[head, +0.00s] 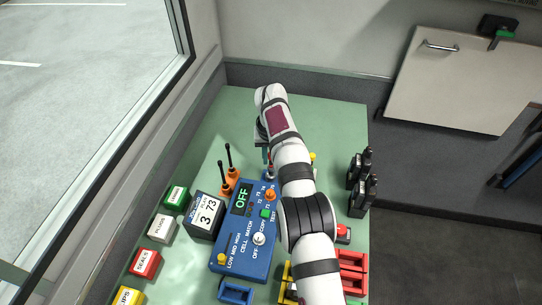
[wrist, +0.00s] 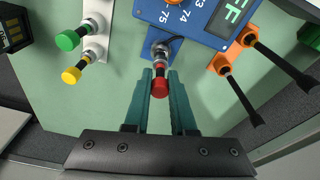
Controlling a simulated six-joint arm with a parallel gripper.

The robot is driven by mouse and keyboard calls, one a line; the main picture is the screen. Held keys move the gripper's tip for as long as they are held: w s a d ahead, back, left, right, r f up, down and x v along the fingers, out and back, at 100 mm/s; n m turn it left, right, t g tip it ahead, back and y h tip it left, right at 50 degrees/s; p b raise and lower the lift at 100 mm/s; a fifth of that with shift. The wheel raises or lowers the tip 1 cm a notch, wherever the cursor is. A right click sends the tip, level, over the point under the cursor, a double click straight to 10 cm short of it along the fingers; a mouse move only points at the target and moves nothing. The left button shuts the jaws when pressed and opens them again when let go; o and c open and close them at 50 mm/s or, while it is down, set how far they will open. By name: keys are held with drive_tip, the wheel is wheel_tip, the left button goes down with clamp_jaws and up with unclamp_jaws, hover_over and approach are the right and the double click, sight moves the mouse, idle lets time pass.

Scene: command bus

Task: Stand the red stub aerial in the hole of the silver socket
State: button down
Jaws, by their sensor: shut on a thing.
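The red stub aerial (wrist: 160,81) is between the teal fingers of my gripper (wrist: 160,76) in the wrist view; the fingers are shut on it. The silver socket (wrist: 160,48) is on a small blue base just beyond the aerial, beside the blue test unit. The aerial's lower end lines up with the socket in this view. I cannot tell whether it is in the hole or just above it. In the head view my arm hides the aerial and most of my gripper.
A white rack (wrist: 96,38) holds green (wrist: 68,40) and yellow (wrist: 72,75) stub aerials close by. Orange bases with tall black aerials (wrist: 238,90) stand on the other side. The blue test unit (head: 225,257), several labelled boxes and black radios (head: 366,185) occupy the green table.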

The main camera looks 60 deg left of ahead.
drive_tip(key=shift+f, duration=1.05)
idle(0.5)
drive_tip(key=shift+c, duration=1.8)
unclamp_jaws()
drive_tip(key=shift+r, duration=3.5)
